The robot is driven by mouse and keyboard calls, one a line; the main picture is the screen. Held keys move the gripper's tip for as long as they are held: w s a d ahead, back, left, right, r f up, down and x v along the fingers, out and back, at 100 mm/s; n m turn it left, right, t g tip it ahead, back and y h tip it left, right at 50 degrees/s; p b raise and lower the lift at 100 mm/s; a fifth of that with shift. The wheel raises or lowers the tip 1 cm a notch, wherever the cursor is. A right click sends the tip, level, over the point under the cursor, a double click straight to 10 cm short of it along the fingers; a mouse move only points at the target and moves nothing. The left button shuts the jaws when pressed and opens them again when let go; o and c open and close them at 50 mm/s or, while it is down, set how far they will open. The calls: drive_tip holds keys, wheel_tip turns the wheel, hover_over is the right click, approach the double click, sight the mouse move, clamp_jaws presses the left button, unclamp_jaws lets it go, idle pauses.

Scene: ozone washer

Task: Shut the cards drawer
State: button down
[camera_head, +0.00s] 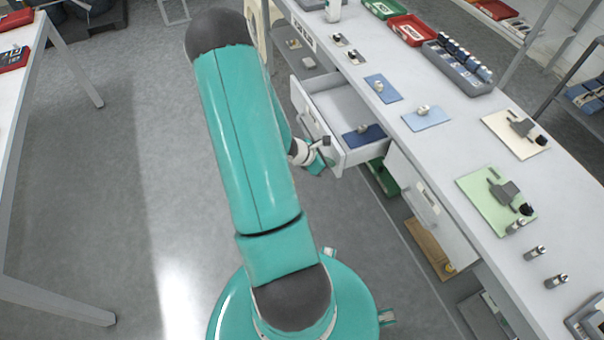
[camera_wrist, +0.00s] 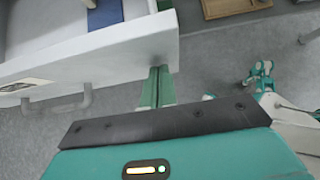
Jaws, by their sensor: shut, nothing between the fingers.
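A white drawer (camera_head: 343,101) stands pulled out from the long bench in the head view, with a dark blue card (camera_head: 366,136) and a small metal piece inside. Its label is too small to read. Its front panel (camera_wrist: 105,57) crosses the upper left of the wrist view, with a grey bar handle (camera_wrist: 60,106) on the outer face. My gripper (camera_head: 319,162) is at the near right end of this front. In the wrist view its green fingers (camera_wrist: 157,87) are shut and empty, close by the panel's right end. I cannot tell whether they touch it.
A second drawer (camera_head: 432,202) sits shut in the bench to the right. The bench top (camera_head: 440,155) carries cards, small metal parts, trays and a rack. A green bin (camera_head: 383,178) lies below. Grey floor left of my arm is free up to another table (camera_head: 20,110).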

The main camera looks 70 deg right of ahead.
sight(377, 145)
drive_tip(key=s+d, duration=1.2)
drive_tip(key=shift+s+d, duration=0.15)
drive_tip(key=shift+d, duration=0.05)
drive_tip(key=shift+s+d+r, duration=0.15)
drive_tip(key=shift+s+d, duration=0.3)
drive_tip(key=shift+s, duration=0.25)
drive_tip(key=shift+w+a, duration=0.2)
drive_tip(key=shift+w, duration=0.2)
drive_tip(key=w+a, duration=0.3)
drive_tip(key=shift+w+a+r, duration=0.1)
drive_tip(key=shift+w+r, duration=0.2)
drive_tip(key=v, duration=0.9)
